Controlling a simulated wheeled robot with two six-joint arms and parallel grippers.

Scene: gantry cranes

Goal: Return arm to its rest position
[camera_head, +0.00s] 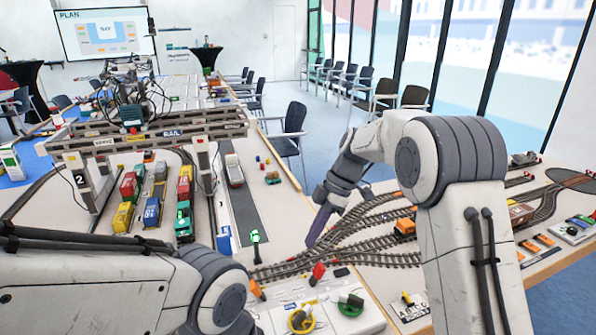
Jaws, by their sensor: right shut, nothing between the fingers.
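My right arm (450,165) rises at the right and bends over to the left. Its dark right gripper (311,240) points down above the model railway tracks (345,238) in the middle of the table; it is shut and empty. I cannot tell whether its tips touch anything. My left arm (90,290) lies across the lower left corner. Its end runs down out of the frame, so the left gripper is not in view.
A model gantry crane (150,135) spans coloured wagons and containers at the left. An orange wagon (404,229) stands on the tracks beside my right arm. A white panel with yellow and green ring-shaped parts (315,315) lies at the front. Chairs (288,130) stand behind.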

